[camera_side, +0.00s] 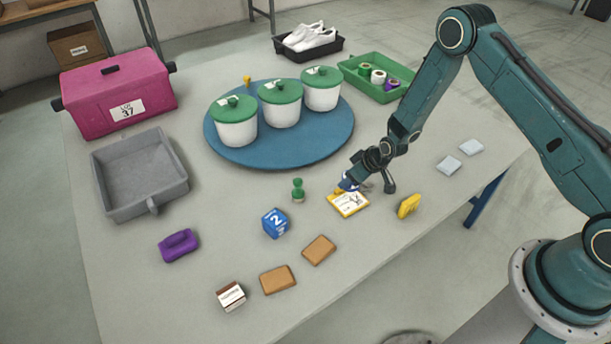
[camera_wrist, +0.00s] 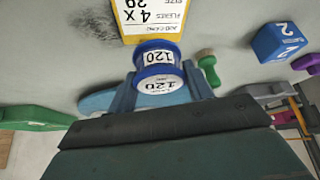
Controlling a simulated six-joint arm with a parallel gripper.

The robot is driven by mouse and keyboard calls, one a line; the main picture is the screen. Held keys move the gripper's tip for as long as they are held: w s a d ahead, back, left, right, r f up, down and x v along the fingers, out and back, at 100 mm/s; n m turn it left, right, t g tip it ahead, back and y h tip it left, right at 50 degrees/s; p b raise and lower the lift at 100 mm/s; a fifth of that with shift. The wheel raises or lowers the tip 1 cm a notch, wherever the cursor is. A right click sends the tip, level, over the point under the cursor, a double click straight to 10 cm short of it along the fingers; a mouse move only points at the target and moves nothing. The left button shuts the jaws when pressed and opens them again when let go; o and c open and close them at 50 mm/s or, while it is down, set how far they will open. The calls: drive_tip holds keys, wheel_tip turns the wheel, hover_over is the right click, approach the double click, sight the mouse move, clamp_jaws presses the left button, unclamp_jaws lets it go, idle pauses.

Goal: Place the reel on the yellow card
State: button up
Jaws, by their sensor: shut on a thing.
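The reel (camera_wrist: 158,54) is blue with a white label reading 120, and it sits between the two fingers of my gripper (camera_wrist: 160,84) in the wrist view. My gripper is shut on it. In the side view the gripper (camera_side: 348,184) is low at the far edge of the yellow card (camera_side: 349,208), and the blue reel is mostly hidden there. The card is white with a yellow border and print, flat on the table. In the wrist view the reel overlaps the near edge of the card (camera_wrist: 125,18); I cannot tell whether they touch.
A yellow brush-like item (camera_side: 409,206) lies right of the card. A green peg-like item (camera_side: 298,190) and a blue number cube (camera_side: 275,223) stand left. A blue round board (camera_side: 225,153) bears three lidded pots behind. Brown blocks (camera_side: 278,280) lie in front.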

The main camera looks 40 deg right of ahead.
drive_tip(key=shift+f, duration=1.35)
drive_tip(key=shift+f, duration=1.85)
drive_tip(key=shift+f, duration=0.15)
drive_tip(key=o, duration=1)
drive_tip(key=shift+c, duration=0.2)
drive_tip(key=v, duration=1.2)
